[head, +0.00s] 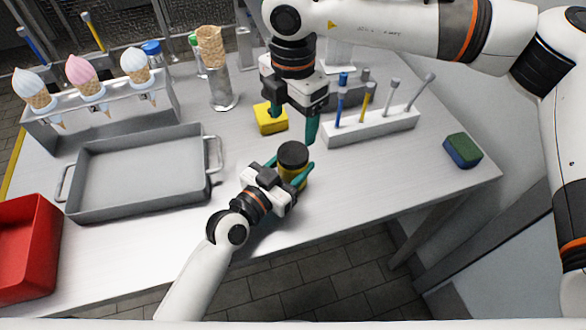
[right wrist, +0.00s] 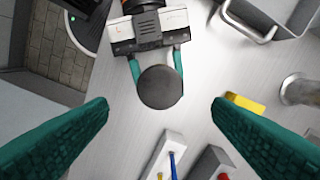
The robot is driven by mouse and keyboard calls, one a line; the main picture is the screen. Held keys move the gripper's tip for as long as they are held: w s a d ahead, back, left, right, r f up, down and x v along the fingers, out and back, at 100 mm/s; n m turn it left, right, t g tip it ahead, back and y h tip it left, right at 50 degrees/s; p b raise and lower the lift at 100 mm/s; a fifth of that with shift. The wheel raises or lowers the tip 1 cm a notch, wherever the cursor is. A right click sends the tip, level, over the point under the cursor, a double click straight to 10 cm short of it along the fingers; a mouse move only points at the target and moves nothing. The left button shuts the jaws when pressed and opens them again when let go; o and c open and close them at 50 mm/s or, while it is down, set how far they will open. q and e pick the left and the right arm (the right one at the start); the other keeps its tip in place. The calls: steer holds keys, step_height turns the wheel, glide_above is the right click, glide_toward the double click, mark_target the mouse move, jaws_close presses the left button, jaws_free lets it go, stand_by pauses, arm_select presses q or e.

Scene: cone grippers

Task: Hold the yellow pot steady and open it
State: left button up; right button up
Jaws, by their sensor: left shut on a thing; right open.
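The yellow pot (head: 293,173) stands upright on the table with a dark round lid (head: 292,155) on top. My left gripper (head: 290,170) is shut around the pot's body, one finger on each side. In the right wrist view the lid (right wrist: 160,87) hides the pot's body, and my left gripper's fingers (right wrist: 156,66) flank it. My right gripper (head: 293,120) is open and empty, above and behind the pot. In the right wrist view its two fingers (right wrist: 160,125) are spread wide, with the lid between and beyond them.
A white rack (head: 372,126) with several thin tools stands right of the pot. A yellow block (head: 270,118) lies behind it. A grey tray (head: 140,200) and a red bin (head: 25,240) are at left. A green and blue sponge (head: 462,150) lies near the right edge.

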mark_target(293, 152)
arm_select(q)
jaws_close()
arm_select(e)
steer(key=shift+s+a, duration=0.1)
steer(key=shift+f, duration=0.1)
steer(key=shift+f, duration=3.9)
